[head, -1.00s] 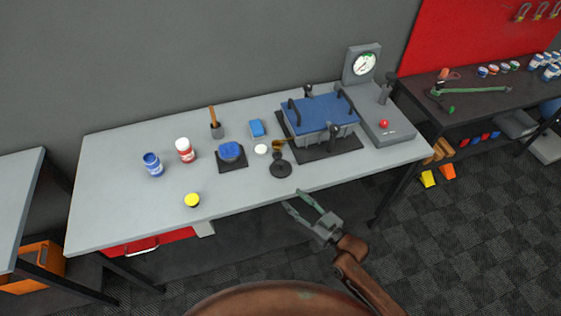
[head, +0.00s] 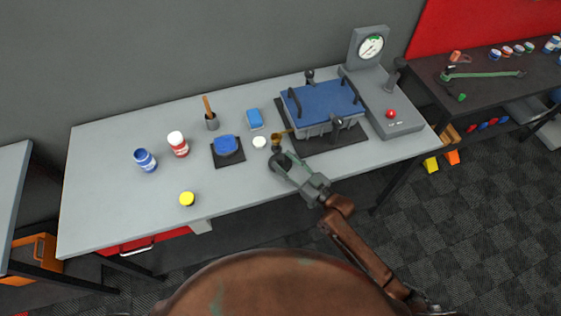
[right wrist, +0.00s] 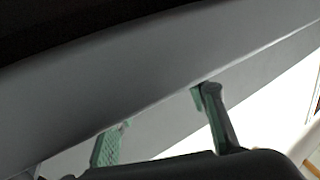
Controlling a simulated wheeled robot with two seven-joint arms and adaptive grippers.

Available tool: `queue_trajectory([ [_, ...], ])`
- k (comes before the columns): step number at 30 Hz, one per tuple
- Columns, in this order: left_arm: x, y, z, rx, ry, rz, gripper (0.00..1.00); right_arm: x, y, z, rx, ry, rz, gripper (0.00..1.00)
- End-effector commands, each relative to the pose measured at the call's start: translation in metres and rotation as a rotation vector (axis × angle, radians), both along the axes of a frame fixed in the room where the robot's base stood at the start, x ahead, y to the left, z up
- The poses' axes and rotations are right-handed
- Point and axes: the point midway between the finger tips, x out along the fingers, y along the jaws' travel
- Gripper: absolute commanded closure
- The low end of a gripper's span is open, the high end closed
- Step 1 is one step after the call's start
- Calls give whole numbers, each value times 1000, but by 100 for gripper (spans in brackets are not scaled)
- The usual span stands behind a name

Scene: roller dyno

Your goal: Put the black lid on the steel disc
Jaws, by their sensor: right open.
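The black lid (head: 279,157) is a dark round piece near the front edge of the workbench. It is partly hidden by my right gripper (head: 283,163). A small pale round disc (head: 259,142), which may be the steel disc, lies flat on the bench just left of and behind the lid. My right gripper is open, its fingers over or beside the lid in the head view; I cannot tell if they touch it. In the right wrist view the two fingers (right wrist: 158,122) stand apart with nothing between them. My left gripper is not in view.
A blue-topped grey box (head: 322,102) sits on a dark mat to the right.

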Motion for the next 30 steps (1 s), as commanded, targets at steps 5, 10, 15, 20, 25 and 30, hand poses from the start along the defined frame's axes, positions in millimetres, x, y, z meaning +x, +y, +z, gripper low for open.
queue_trajectory([
  [5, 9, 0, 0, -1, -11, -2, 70, 16, 14, 0, 1, -1, -2, 59],
  [10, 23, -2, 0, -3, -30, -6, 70, 19, 16, -1, -1, 1, -2, 59],
  [15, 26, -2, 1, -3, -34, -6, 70, 19, 16, 0, 0, 0, -2, 62],
  [20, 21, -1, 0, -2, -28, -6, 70, 18, 16, 0, 0, 0, -2, 73],
  [25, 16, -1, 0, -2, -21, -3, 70, 18, 16, 0, 0, 0, -2, 85],
  [30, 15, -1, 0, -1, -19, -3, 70, 18, 16, -1, -1, 1, -2, 97],
])
